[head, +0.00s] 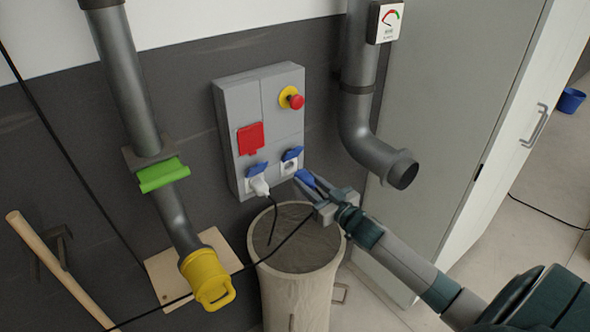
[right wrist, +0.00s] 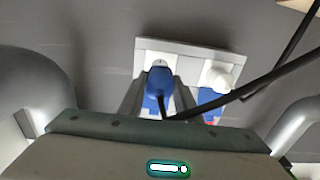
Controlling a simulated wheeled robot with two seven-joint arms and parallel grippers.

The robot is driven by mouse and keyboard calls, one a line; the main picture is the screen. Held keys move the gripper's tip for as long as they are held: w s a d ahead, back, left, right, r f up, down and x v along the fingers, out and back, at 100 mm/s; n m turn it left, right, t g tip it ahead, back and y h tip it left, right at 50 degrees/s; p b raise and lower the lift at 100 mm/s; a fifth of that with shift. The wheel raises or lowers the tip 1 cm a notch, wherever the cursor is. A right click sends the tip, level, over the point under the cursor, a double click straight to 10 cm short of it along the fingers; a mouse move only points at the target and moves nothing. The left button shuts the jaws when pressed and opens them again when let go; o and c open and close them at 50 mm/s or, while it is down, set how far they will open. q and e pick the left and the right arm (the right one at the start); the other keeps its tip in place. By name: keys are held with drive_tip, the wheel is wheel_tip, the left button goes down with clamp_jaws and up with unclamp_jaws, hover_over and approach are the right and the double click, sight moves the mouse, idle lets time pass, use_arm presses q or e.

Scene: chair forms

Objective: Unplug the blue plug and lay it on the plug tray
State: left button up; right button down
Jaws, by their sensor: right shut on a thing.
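The blue plug (head: 306,178) is between the fingers of my right gripper (head: 308,185), which is shut on it. It also shows in the right wrist view (right wrist: 160,82), with a finger on each side. The plug is close to the right socket (head: 289,165) of the grey wall box (head: 240,128). That socket's white face shows under its raised blue lid, and the plug looks just off it. A black cable runs from the plug towards the lower left. I cannot make out a plug tray for certain. My left gripper is not in view.
A white plug (head: 259,186) sits in the left socket, its cord hanging down. A round, grey-topped drum (head: 300,245) stands below the box. A grey pipe (head: 363,120) hangs to the right, near a cabinet (head: 440,110). A yellow-capped pipe (head: 207,278) is at the left.

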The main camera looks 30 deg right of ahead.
sight(314, 188)
drive_tip(key=shift+s, duration=0.3)
drive_tip(key=shift+s, duration=0.1)
drive_tip(key=shift+s+d+p, duration=0.2)
drive_tip(key=shift+s+p, duration=0.85)
drive_tip(key=shift+s, duration=1.4)
